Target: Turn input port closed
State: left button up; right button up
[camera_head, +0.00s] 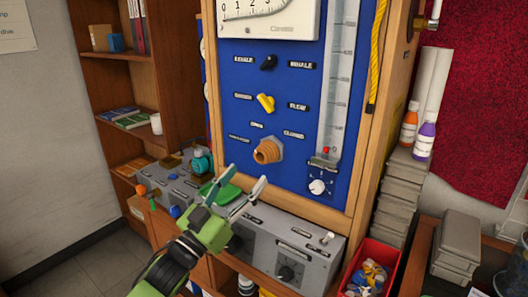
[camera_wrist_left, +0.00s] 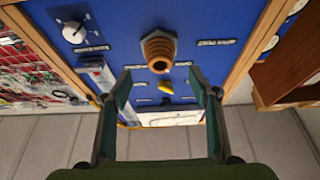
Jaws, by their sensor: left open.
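A ribbed orange-brown port fitting (camera_head: 267,151) sticks out of the blue panel (camera_head: 285,85), below the yellow knob (camera_head: 266,103). Small labels sit around it; one at its upper right seems to read "CLOSED". My left gripper (camera_head: 247,185) is open and empty, just below and in front of the fitting, apart from it. In the left wrist view, the fitting (camera_wrist_left: 158,50) lies beyond the two open fingertips, roughly centred between them, and the yellow knob (camera_wrist_left: 166,88) shows between the fingers. My right gripper is not in view.
A black knob (camera_head: 268,62) is higher on the panel. A clear flow tube (camera_head: 338,80) with a white knob (camera_head: 317,187) stands at its right. Grey control boxes (camera_head: 290,240) lie below. A red bin (camera_head: 372,265) and bottles (camera_head: 424,140) are at right.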

aim_at(260, 160)
pick_arm(q)
jog(key=p+x, duration=0.1)
jog(key=x, duration=0.8)
jog(key=shift+p, duration=0.35)
jog(key=c, duration=1.1)
